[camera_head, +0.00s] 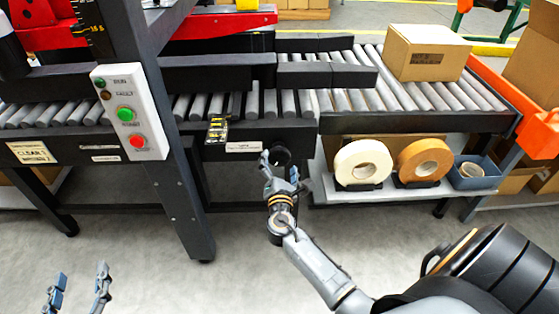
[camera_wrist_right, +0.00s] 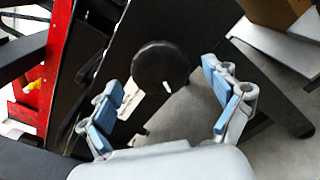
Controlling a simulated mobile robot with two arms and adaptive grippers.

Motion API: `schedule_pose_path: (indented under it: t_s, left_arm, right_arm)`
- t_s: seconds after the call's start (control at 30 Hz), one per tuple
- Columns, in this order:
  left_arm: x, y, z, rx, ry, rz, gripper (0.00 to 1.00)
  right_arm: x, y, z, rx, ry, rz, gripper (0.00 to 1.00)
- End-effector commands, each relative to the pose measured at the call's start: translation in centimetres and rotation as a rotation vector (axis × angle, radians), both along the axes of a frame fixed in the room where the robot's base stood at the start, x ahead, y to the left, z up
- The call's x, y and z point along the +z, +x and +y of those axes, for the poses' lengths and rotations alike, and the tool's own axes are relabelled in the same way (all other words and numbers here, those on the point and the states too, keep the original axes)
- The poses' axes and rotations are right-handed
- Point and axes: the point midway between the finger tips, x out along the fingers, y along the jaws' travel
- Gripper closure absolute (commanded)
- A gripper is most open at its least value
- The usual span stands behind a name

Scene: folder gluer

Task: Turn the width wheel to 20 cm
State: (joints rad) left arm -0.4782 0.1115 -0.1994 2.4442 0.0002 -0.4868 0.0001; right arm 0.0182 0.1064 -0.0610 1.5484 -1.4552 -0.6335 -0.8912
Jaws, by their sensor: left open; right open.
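The width wheel (camera_wrist_right: 160,64) is a black round knob with a small white mark near its rim. In the head view the wheel (camera_head: 281,155) sits under the conveyor's front rail, partly hidden by my right gripper (camera_head: 279,170). In the right wrist view the open fingers of my right gripper (camera_wrist_right: 165,95) stand either side of the wheel's near side, apart from it as far as I can tell. A yellow and black scale (camera_head: 217,130) is on the rail left of the wheel; its reading is too small to tell. My left gripper (camera_head: 79,291) is open and empty at bottom left.
A control panel (camera_head: 125,112) with green and red buttons is on the dark post left of the wheel. Tape rolls (camera_head: 363,163) stand on a low shelf to the right. A cardboard box (camera_head: 427,52) sits on the rollers. The floor in front is clear.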

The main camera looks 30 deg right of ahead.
Motion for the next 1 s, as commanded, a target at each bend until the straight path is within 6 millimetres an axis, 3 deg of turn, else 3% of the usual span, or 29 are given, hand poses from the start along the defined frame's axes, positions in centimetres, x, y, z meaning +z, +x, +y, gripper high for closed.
schedule_pose_path:
  t_s: [0.3, 0.5, 1.0]
  left_arm:
    - [0.0, 0.0, 0.0, 0.000, 0.000, -0.001, 0.42]
    - [0.0, 0.0, 0.0, 0.000, 0.000, -0.001, 0.42]
    - [0.0, 0.0, 0.0, 0.000, 0.000, -0.001, 0.42]
  right_arm:
    - [0.0, -5.8, 3.7, 0.001, 0.002, 0.002, 0.10]
    - [0.1, -8.1, 5.2, 0.001, 0.000, 0.001, 0.10]
    - [0.2, -8.7, 5.7, 0.001, 0.000, -0.001, 0.10]
